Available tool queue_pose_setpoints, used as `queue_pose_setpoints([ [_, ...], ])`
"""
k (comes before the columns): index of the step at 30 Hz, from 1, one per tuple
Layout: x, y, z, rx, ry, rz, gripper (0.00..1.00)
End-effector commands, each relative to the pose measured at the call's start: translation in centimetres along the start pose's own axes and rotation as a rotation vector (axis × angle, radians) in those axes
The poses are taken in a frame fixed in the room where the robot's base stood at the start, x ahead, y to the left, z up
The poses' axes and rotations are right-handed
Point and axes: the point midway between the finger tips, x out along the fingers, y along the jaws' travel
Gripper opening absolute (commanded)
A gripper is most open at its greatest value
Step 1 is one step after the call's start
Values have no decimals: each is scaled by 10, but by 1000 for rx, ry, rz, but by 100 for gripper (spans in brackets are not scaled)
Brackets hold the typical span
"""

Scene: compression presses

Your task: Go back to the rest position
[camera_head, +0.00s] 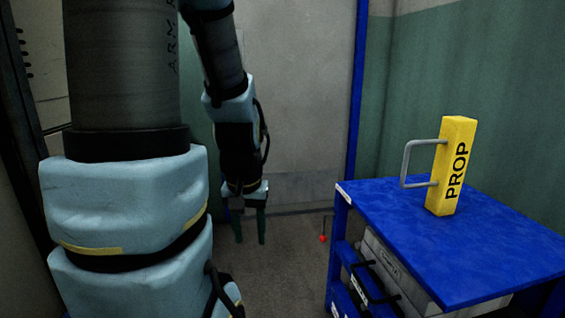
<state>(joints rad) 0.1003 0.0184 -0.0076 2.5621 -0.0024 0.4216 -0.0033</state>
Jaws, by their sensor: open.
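My gripper (250,228) hangs from my arm, pointing down over open floor left of the blue table. Its two dark green fingers are apart with nothing between them. A yellow block marked PROP (458,150) with a grey handle (405,165) stands upright on the blue table (490,255). My gripper is well clear of the block and the table.
Grey cases with black handles (380,250) sit on the shelf under the tabletop. A small red ball-shaped tip (323,238) shows near the table's left side. A grey wall panel (300,100) stands behind. The floor (280,270) between my arm and the table is clear.

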Motion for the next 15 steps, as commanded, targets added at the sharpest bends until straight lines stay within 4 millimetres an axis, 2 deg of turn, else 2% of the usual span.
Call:
queue_pose_setpoints([
  [1,-20,0,-3,-1,-1,0,47],
  [8,-72,0,-11,-2,0,1,47],
  [15,-148,1,-21,-3,0,1,47],
])
